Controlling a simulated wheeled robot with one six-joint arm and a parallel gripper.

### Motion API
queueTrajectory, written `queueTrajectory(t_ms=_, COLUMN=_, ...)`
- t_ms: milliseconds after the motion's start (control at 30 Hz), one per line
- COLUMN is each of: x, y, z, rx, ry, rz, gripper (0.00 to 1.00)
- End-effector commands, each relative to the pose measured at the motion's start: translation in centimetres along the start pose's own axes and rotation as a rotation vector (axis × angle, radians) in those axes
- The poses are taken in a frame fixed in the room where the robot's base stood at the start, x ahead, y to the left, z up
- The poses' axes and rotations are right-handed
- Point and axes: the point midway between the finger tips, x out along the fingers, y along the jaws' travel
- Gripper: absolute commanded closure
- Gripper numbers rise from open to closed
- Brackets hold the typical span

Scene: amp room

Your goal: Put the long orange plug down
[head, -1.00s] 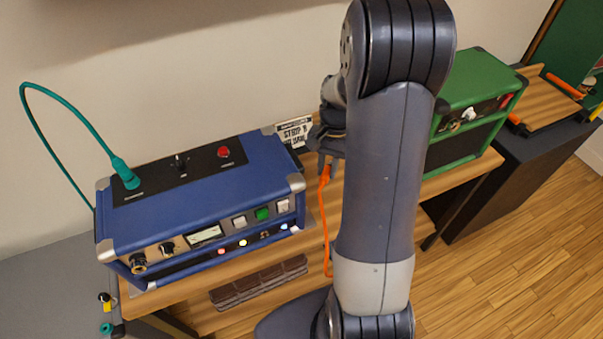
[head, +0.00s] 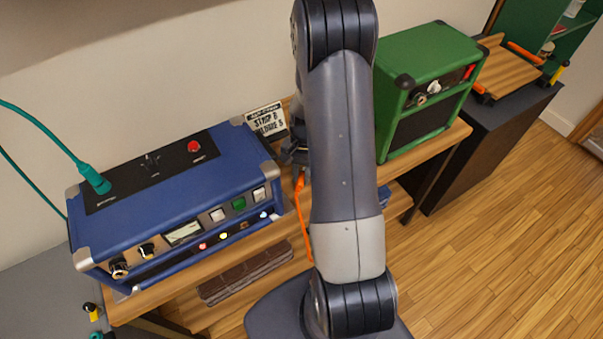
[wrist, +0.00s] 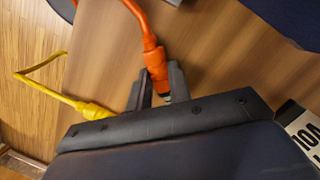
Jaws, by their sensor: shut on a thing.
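The long orange plug (wrist: 155,62) is between the two fingers of my gripper (wrist: 156,86) in the wrist view, with its orange cable running up and to the left. My gripper is shut on it, over the wooden bench top (wrist: 105,50). I cannot tell whether the plug touches the wood. In the head view my gripper (head: 296,160) is partly hidden behind my arm, just right of the blue amp. The orange plug (head: 300,184) shows below it, its cable hanging down.
The blue amp (head: 175,190) with a teal plug (head: 95,180) stands left, a sign (head: 267,121) behind, the green amp (head: 428,85) right. A yellow plug (wrist: 92,110) with cable lies beside my gripper in the wrist view. A wooden tray (head: 505,70) is at far right.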

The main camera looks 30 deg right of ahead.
Motion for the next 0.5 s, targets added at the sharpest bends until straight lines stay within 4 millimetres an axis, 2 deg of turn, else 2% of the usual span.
queueTrajectory(t_ms=133, x=0.55, y=0.0, z=-0.11, rx=0.0, ry=0.0, rz=0.0, gripper=1.0)
queueTrajectory(t_ms=167, x=0.39, y=0.0, z=-0.08, rx=0.0, ry=0.0, rz=0.0, gripper=0.78)
queueTrajectory(t_ms=400, x=0.41, y=-0.04, z=-0.06, rx=0.0, ry=0.0, rz=0.0, gripper=0.59)
queueTrajectory(t_ms=500, x=0.43, y=-0.07, z=-0.05, rx=0.0, ry=0.0, rz=-0.001, gripper=0.59)
